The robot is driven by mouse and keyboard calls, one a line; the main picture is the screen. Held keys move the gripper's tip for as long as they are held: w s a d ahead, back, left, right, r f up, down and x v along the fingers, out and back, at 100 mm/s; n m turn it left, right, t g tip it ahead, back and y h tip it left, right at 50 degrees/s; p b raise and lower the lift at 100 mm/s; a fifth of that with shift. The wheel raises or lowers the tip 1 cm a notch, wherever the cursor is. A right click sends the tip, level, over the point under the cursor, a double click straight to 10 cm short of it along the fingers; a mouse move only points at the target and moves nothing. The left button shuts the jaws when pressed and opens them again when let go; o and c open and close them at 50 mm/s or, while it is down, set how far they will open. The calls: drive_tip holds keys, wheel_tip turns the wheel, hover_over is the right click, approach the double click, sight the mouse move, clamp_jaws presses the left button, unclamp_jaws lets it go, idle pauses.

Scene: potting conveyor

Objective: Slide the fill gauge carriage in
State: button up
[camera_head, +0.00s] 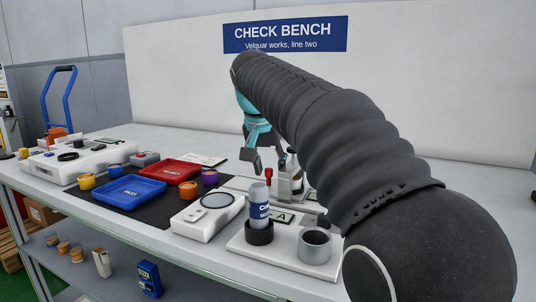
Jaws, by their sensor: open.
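My gripper (267,163) hangs fingers down over the bench, its teal body and dark fingers partly behind my black-sleeved arm. The fingers are apart with nothing visible between them. A red-topped upright piece (268,178) shows just below the fingertips; I cannot tell if they touch. A pale base plate (243,246) at the front carries a white and blue labelled cylinder (258,204) in a black ring, a grey cup (314,246) and a small panel marked A (281,218). I cannot tell which part is the fill gauge carriage. My arm hides the area to the right.
A white scale-like device (196,226) stands left of the plate. A blue tray (130,191), a red tray (167,172) and several small coloured pots lie on a dark mat. A small bottle (291,180) stands near my gripper.

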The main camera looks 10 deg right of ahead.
drive_tip(key=v, duration=1.1)
drive_tip(key=shift+r, duration=0.35)
drive_tip(key=shift+s, duration=0.1)
